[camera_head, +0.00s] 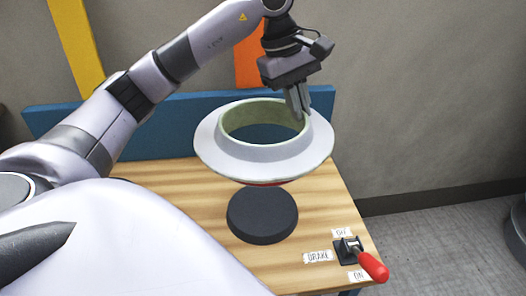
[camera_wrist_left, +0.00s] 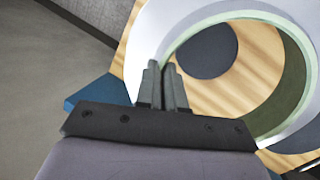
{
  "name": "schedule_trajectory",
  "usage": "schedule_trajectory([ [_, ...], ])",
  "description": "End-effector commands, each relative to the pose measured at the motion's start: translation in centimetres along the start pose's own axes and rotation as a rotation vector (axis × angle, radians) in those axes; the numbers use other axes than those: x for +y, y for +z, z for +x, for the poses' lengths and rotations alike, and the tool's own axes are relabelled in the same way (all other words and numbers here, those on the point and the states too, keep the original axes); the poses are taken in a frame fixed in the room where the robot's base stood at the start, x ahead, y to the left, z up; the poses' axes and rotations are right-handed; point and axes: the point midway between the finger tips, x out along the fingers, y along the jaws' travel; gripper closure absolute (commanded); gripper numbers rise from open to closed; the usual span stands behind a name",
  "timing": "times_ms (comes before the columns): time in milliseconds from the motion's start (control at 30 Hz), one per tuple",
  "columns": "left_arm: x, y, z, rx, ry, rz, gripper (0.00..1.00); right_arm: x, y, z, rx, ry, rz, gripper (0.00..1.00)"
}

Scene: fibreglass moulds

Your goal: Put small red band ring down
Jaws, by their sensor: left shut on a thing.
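The small red band ring (camera_head: 264,158) is a pale grey flanged ring with a light green inner wall. A thin strip of red shows under its near edge in the head view. My left gripper (camera_head: 299,112) points down and is shut on the wall at its right far side. The ring seems held above the wooden table, roughly level. In the left wrist view the fingers (camera_wrist_left: 164,84) grip the ring's wall (camera_wrist_left: 294,75), and the table shows through its opening. My right gripper is not in view.
A round dark disc (camera_head: 262,217) lies on the wooden table (camera_head: 190,190), nearer than the ring. A brake lever with a red handle (camera_head: 373,266) and labels stands at the table's right front. A blue panel (camera_head: 165,110) runs behind.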

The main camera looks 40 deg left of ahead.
Motion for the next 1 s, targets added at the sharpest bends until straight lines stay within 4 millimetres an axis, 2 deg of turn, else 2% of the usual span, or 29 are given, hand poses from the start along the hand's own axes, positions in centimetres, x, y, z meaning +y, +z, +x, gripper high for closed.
schedule_trajectory([
  [33, -0.2, -0.8, 0.2, 0.018, 0.012, -0.07, 1.0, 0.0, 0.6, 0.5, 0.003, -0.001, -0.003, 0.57],
  [133, -0.3, -1.8, -0.2, 0.046, 0.026, -0.188, 1.0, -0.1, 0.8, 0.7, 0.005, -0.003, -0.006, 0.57],
  [267, -0.4, -2.5, -0.3, 0.065, 0.032, -0.268, 1.0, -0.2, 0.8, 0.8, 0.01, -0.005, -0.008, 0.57],
  [333, -0.7, -2.7, 0.4, 0.069, 0.031, -0.286, 1.0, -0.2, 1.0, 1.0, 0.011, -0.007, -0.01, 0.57],
  [500, -1.7, -3.3, 4.3, 0.069, 0.028, -0.289, 1.0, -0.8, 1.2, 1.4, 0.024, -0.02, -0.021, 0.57],
  [800, -3.6, -4.5, 11.6, 0.069, 0.03, -0.285, 1.0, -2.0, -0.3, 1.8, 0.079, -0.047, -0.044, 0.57],
  [1000, -4.2, -4.9, 14.2, 0.068, 0.033, -0.284, 1.0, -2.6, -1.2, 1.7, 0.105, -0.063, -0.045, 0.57],
])
